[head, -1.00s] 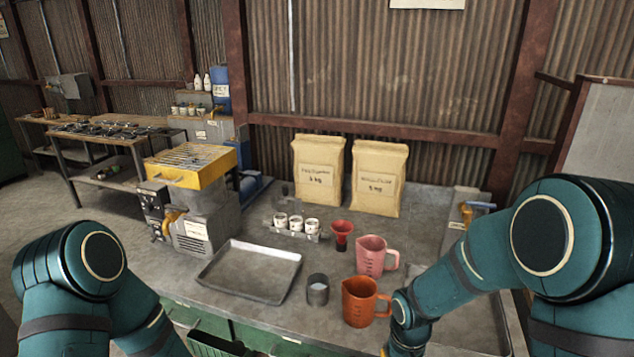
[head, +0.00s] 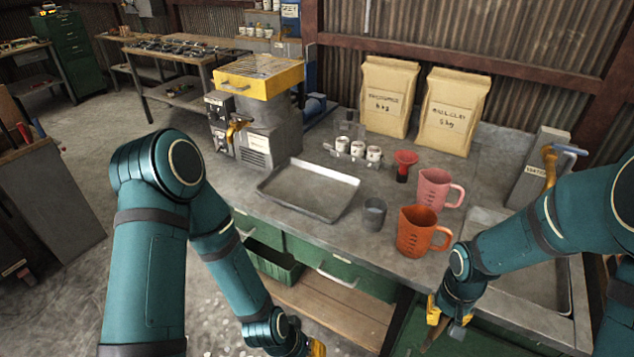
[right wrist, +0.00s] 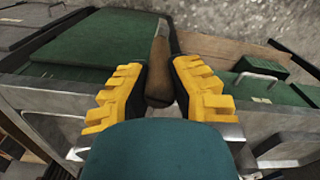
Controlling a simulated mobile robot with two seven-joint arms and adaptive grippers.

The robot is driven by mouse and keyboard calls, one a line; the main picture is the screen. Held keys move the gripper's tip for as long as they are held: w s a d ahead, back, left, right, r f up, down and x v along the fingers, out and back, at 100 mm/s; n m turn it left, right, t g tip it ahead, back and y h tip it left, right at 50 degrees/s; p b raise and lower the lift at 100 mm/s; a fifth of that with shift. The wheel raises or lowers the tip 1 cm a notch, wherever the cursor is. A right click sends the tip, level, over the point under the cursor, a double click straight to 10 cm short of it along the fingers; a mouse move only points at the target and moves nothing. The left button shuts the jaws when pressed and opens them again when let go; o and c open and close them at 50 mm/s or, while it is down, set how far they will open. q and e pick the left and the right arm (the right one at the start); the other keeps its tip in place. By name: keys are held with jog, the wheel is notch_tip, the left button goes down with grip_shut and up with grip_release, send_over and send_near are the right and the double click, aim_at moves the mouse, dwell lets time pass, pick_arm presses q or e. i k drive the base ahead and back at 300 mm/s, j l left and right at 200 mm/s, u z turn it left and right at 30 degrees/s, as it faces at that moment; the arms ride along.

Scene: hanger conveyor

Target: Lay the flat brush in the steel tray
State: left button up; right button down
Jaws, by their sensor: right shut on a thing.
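The steel tray (head: 309,191) lies flat and empty on the bench, left of the grey cup. My right gripper (head: 437,322) hangs in front of the bench's front edge, below the orange jug and well right of the tray. In the right wrist view it (right wrist: 158,82) is shut on a brown wooden handle, which I take as the flat brush (right wrist: 159,70). The brush's other end is not clear; in the head view only a small brown part shows under the fingers. My left gripper (head: 317,347) shows only as a yellow bit at the bottom edge.
A grey cup (head: 374,214), an orange jug (head: 424,240) and a pink jug (head: 433,188) stand right of the tray. A red funnel (head: 404,163) and small white cups (head: 358,150) stand behind. A yellow-topped machine (head: 258,80) is at the left; a sink (head: 545,290) is at the right.

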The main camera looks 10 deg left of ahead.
aim_at(305, 195)
jog(key=i+j+u, duration=0.1)
jog(key=j, duration=0.3)
jog(key=i+j, duration=0.2)
jog(key=j, duration=0.15)
jog(key=i+j+u, duration=0.15)
jog(key=j, duration=0.25)
jog(key=i+j, duration=0.2)
jog(key=j, duration=0.15)
jog(key=u, duration=0.05)
